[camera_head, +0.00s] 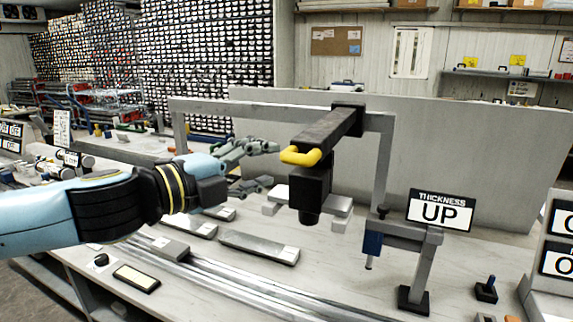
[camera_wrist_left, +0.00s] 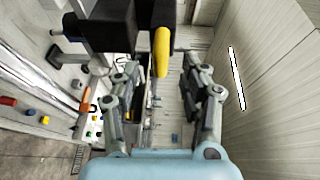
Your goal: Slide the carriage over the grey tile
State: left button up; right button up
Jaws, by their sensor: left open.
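The black carriage (camera_head: 311,186) hangs from a dark arm on a grey overhead rail (camera_head: 275,107) and has a yellow handle (camera_head: 301,156). My left gripper (camera_head: 271,166) is open and empty just left of the handle. In the left wrist view, the yellow handle (camera_wrist_left: 161,52) shows between the two spread fingers of the left gripper (camera_wrist_left: 158,75). Several grey tiles lie on the bench, one long one (camera_head: 258,247) left of and below the carriage. A pale grey piece on blocks (camera_head: 337,206) is partly hidden behind the carriage. My right gripper is out of view.
A stand with a "THICKNESS UP" sign (camera_head: 441,211) and a blue probe (camera_head: 372,243) stands right of the carriage. A grey panel (camera_head: 460,150) rises behind the rail. Long metal bars (camera_head: 225,284) lie along the bench front. A black-framed pad (camera_head: 136,278) lies at front left.

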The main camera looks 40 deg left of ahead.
aim_at(282, 159)
pick_arm(q)
jog(key=shift+w, duration=0.5)
jog(key=shift+w+d+f+b, duration=0.1)
jog(key=shift+w+d+b, duration=0.05)
jog(key=shift+w+b, duration=0.3)
jog(key=shift+w+d+f+b, duration=0.1)
jog(key=shift+w+b, duration=0.2)
jog(key=shift+w, duration=0.2)
jog(key=shift+w+d+r, duration=0.1)
jog(key=shift+w, duration=0.25)
jog(key=shift+w+b, duration=0.4)
jog(key=shift+w, duration=0.35)
jog(key=shift+w+d, duration=0.2)
jog(key=shift+w, duration=0.25)
grip_shut()
